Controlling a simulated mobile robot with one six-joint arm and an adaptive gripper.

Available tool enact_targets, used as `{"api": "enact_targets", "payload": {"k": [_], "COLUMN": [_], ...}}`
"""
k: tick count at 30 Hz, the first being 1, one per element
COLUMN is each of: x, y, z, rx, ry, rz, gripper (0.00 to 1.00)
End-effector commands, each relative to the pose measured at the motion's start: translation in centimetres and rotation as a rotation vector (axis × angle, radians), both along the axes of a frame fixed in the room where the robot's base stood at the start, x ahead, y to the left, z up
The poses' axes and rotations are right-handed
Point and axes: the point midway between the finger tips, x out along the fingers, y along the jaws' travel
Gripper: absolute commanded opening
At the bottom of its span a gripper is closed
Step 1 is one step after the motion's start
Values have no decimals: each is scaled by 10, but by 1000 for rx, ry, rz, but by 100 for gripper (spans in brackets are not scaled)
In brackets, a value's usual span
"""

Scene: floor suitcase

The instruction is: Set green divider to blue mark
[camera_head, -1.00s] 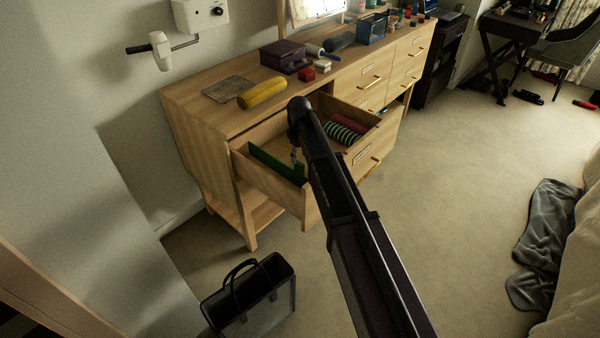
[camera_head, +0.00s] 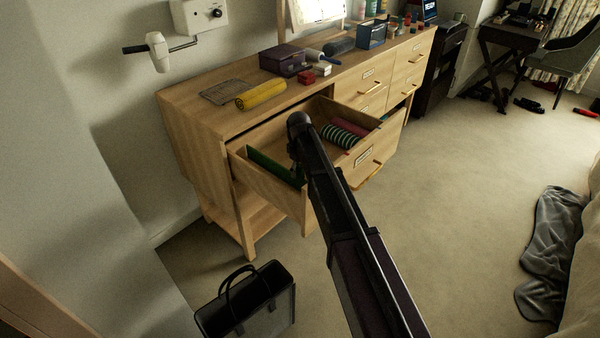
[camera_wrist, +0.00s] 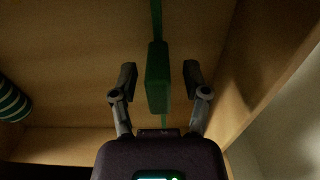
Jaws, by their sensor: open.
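The green divider (camera_head: 272,166) stands in the left part of the open drawer (camera_head: 265,185). In the wrist view the divider (camera_wrist: 157,80) shows as a green block with a thin green strip running up and down from it. My gripper (camera_wrist: 159,80) is open, with one finger on each side of the green block and a gap on both sides. In the head view my arm covers most of the gripper (camera_head: 298,165), which is down inside the drawer. I see no blue mark in either view; my arm hides part of the drawer.
A green-striped roll (camera_head: 338,136) and a dark red roll (camera_head: 350,126) lie in the drawer's right part. A yellow roll (camera_head: 261,94) and a purple box (camera_head: 284,60) stand on the dresser top. A black bag (camera_head: 250,300) stands on the floor in front.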

Motion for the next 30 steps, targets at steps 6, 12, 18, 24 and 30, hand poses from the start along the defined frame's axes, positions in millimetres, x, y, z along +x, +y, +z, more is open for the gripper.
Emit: {"api": "enact_targets", "payload": {"k": [6, 12, 18, 24, 30], "x": [0, 0, 0, 1, 8], "y": [0, 0, -6, 1, 4], "z": [0, 0, 0, 0, 0], "rx": [0, 0, 0, 0, 0], "ry": [0, 0, 0, 0, 0], "rz": [0, 0, -3, 3, 13], "gripper": [60, 18, 0, 0, 0]}}
